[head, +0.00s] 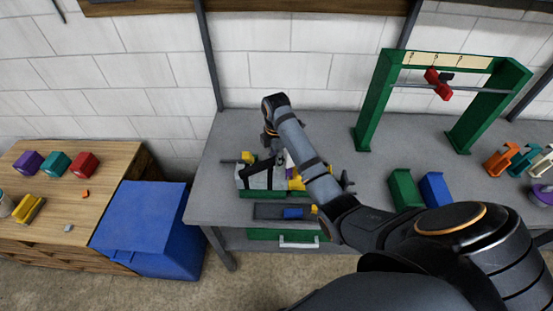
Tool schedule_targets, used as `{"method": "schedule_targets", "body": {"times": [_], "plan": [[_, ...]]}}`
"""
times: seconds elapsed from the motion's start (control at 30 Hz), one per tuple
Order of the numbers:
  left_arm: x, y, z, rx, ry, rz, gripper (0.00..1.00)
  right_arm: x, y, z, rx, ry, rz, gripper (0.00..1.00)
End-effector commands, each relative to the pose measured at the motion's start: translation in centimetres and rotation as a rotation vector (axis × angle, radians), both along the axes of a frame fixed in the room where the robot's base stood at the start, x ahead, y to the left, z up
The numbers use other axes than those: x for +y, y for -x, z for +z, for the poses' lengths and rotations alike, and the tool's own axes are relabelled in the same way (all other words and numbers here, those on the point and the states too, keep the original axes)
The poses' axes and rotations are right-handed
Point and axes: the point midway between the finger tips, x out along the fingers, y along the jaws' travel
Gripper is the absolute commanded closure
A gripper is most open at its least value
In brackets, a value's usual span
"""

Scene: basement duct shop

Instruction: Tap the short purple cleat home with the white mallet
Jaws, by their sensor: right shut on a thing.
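My right arm reaches in from the lower right, and its gripper (271,150) points down over the grey bench. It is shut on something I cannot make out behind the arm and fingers. Under it is a pale grey workpiece (244,179) with yellow parts on a green base (262,194). A small purple patch (289,160), perhaps the short purple cleat, shows just right of the gripper; my forearm covers part of this area. I cannot pick out the white mallet clearly. My left gripper is not in view.
A dark tray (266,212) with a blue piece (293,213) lies in front of the workpiece. A green frame (375,95) stands at the back right. Green (404,188) and blue (435,190) blocks lie right of my forearm. A blue bin (150,225) stands left of the bench.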

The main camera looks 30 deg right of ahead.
Motion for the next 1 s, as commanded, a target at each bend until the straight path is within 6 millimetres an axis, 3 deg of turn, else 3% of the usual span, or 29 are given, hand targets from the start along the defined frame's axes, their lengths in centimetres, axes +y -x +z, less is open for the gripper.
{"method": "schedule_targets", "body": {"times": [0.17, 0.33, 0.7, 1.0], "plan": [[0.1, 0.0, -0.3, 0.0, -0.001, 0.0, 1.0, 0.0, 0.0, -1.2, 0.0, 0.0, 0.0, 1.0], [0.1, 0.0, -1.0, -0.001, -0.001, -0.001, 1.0, 0.0, 0.1, -3.6, 0.002, 0.0, 0.0, 1.0], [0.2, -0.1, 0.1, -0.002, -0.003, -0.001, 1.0, 0.0, -0.1, -0.5, -0.003, 0.0, 0.0, 1.0], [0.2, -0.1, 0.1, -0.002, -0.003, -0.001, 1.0, 0.0, 0.0, -0.3, -0.001, 0.0, 0.0, 1.0]]}}
